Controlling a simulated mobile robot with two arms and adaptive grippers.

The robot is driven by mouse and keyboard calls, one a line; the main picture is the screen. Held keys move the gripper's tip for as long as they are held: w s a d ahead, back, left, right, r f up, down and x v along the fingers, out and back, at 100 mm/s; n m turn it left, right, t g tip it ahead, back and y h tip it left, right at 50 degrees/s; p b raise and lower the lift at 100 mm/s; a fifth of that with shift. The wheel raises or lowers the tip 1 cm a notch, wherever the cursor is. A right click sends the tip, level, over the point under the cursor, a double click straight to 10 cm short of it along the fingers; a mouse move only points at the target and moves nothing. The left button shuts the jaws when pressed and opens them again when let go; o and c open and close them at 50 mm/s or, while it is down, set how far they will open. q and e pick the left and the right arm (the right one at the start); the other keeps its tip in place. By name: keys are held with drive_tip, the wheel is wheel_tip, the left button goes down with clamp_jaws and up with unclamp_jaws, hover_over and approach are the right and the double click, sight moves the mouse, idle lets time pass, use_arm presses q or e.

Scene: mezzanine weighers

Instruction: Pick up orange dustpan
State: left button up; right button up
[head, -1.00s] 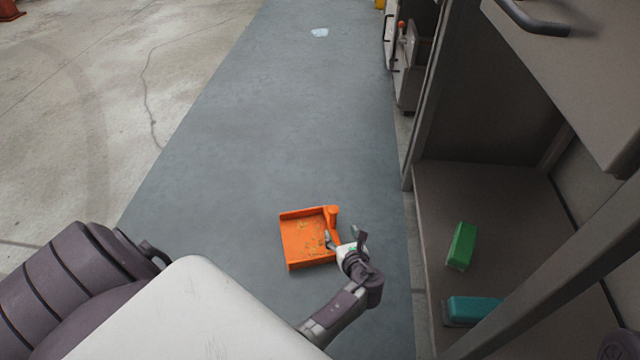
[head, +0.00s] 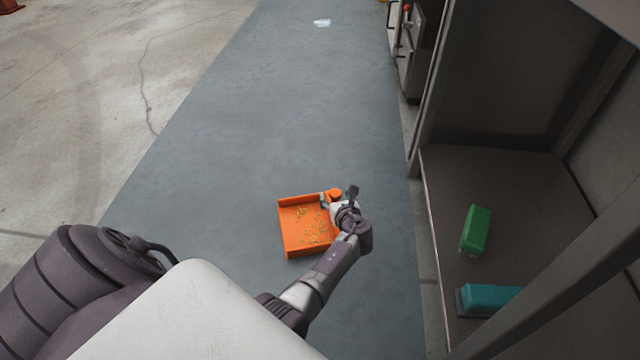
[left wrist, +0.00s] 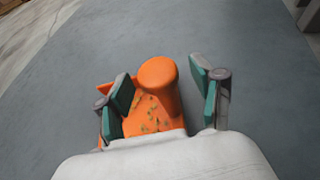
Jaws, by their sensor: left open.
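The orange dustpan (head: 306,228) lies on the grey-blue floor in the head view, with yellowish specks in its pan. Its rounded handle is at its right, close to my left gripper (head: 338,196). In the left wrist view the dustpan (left wrist: 158,112) lies below the open left gripper (left wrist: 165,90). The rounded handle end shows between the two teal-padded fingers, with a gap to the right finger. The left finger overlaps part of the pan in the picture. I cannot tell whether either finger touches it. My right gripper is not in view.
A grey cabinet with an open shelf (head: 450,185) stands on the right, holding a green block (head: 476,230) and a teal block (head: 490,299). A pale patch (head: 321,22) lies on the floor far ahead.

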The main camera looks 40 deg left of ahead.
use_arm(q)
drive_tip(key=shift+w+a+f, duration=0.2)
drive_tip(key=shift+f, duration=0.05)
drive_tip(key=shift+r, duration=0.1)
drive_tip(key=shift+c, duration=0.3)
clamp_jaws()
drive_tip(key=shift+r, duration=0.1)
